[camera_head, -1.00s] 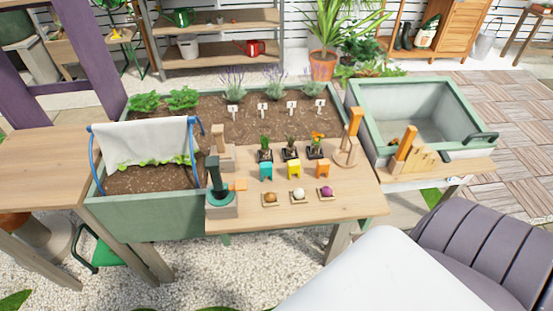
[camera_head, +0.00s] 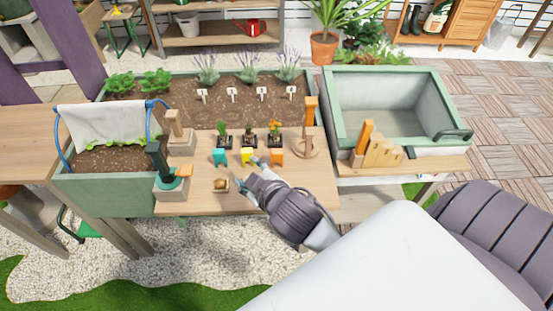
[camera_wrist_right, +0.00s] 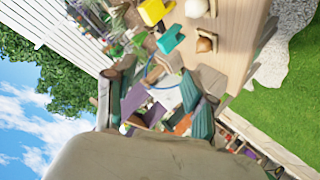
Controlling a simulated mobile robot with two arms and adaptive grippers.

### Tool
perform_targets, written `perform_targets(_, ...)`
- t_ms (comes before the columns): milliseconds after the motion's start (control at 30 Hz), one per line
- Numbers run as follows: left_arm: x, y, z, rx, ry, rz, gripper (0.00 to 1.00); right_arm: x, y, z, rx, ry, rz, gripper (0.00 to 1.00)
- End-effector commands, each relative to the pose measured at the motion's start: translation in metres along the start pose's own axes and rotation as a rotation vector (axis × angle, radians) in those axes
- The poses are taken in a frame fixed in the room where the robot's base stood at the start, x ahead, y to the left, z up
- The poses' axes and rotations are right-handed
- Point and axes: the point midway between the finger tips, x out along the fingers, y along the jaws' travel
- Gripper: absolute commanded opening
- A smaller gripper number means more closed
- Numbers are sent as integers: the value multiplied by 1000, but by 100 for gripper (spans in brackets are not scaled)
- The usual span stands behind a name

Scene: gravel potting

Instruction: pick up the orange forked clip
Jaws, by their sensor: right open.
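The orange forked clip (camera_head: 277,157) stands upright on the wooden table (camera_head: 200,204), at the right end of a row with a yellow clip (camera_head: 247,155) and a teal clip (camera_head: 219,157). My right gripper (camera_head: 250,172) is open and empty over the table. It is in front and a little left of the orange clip, apart from it. In the right wrist view the yellow clip (camera_wrist_right: 153,11) and teal clip (camera_wrist_right: 169,40) show, but the orange clip does not. My left gripper is not in view.
A brown bulb (camera_head: 221,184) lies on a small pad left of my right gripper. A wooden stand (camera_head: 310,125) rises at right, and a dark green tool (camera_head: 158,162) stands at left.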

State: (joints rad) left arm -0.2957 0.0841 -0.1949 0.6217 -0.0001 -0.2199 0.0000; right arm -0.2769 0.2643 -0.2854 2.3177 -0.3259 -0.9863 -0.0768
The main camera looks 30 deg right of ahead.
Motion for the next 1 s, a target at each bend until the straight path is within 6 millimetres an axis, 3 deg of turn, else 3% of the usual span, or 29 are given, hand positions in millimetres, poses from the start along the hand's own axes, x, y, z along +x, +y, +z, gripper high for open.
perform_targets(100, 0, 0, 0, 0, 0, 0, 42, 10, 20, -63, -153, 229, 101, 54)
perform_targets(267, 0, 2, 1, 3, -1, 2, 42, 2, 30, -159, -453, 603, 250, 54)
perform_targets(300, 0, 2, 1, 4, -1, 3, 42, -5, 26, -186, -557, 719, 290, 54)
perform_targets(400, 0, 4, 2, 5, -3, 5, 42, -29, 1, -240, -892, 1038, 379, 54)
perform_targets(467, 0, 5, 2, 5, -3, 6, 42, -42, -23, -256, -1123, 1223, 409, 54)
perform_targets(567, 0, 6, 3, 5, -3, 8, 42, -47, -63, -248, -1544, 1488, 394, 54)
perform_targets(633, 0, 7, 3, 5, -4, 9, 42, -36, -78, -221, -1854, 1629, 319, 54)
perform_targets(733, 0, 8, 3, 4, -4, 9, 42, -3, -68, -162, -2299, 1742, 94, 54)
perform_targets(800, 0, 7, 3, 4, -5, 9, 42, 21, -38, -119, -2567, 1748, -141, 54)
perform_targets(833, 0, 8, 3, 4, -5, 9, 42, 30, -20, -102, 2586, -1682, 247, 54)
perform_targets(900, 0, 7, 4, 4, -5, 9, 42, 45, 26, -68, 2509, -1477, 468, 54)
perform_targets(1000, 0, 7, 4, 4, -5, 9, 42, 52, 88, -34, 2420, -1263, 722, 54)
